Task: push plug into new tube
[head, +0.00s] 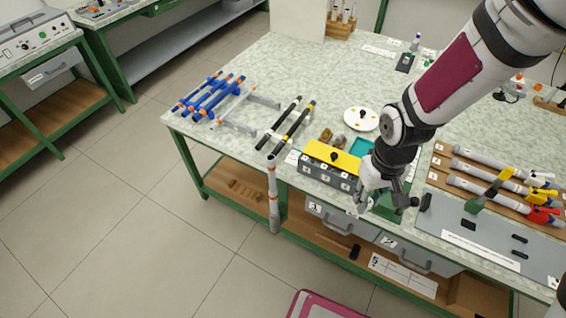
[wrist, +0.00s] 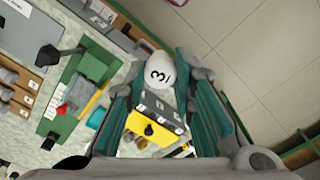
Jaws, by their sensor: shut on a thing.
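My gripper (head: 380,204) is low over the front edge of the bench, right of the grey box with a yellow top. Grey tubes (head: 480,165) with yellow and red ends lie on a wooden board at the right. A grey tube (head: 273,200) with orange bands stands upright at the bench's front edge. Which tube is the new one cannot be told.
The grey box with the yellow top (head: 333,165) is close left of my gripper. A grey plate (head: 475,228) with a green stand (head: 490,192) is at the right. Blue tubes (head: 208,95) and black rods (head: 288,122) lie at the left. The floor in front is mostly open.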

